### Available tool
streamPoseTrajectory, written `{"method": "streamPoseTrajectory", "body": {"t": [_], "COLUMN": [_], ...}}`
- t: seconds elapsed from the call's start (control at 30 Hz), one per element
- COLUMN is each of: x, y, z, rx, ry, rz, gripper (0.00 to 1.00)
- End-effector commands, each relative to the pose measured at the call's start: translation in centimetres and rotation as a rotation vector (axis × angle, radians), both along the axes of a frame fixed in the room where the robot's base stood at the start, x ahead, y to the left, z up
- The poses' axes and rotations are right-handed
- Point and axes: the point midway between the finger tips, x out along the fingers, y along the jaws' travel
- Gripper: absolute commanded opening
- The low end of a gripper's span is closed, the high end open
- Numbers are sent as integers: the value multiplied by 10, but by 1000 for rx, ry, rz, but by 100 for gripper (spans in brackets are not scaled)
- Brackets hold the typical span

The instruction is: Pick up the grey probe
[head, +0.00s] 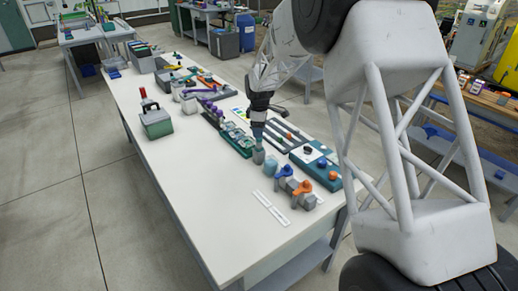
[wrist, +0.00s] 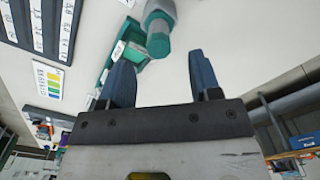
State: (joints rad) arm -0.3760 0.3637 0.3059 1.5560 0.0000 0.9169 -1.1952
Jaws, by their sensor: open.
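My gripper (head: 257,135) points down over the long white table, its blue fingers apart. In the wrist view my gripper (wrist: 163,75) is open with nothing between its fingertips. A grey cylinder with a teal end (wrist: 158,38) lies just beyond the fingertips, near the middle of the gap; it may be the grey probe, but I cannot tell for sure. In the head view a small grey-green upright piece (head: 258,157) stands directly below my fingers. Any contact with it cannot be made out.
A teal tray (head: 237,141) sits close to the left of the gripper. Blue and orange valve pieces (head: 303,186) stand in front. A slotted grey rack (head: 283,134) and a teal box (head: 315,164) lie to the right. The table's left side is mostly clear around a green box (head: 156,124).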

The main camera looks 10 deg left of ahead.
Motion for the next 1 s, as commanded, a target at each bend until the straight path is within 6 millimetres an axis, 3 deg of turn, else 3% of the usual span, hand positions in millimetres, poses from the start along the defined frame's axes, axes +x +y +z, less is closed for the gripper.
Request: {"method": "streamPoseTrajectory", "body": {"t": [0.13,0.57,1.0], "x": [0,0,2], "y": [0,0,1], "z": [-10,-14,-57], "rx": [0,0,0], "ry": [0,0,-1], "rz": [0,0,0], "gripper": [57,57,57]}}
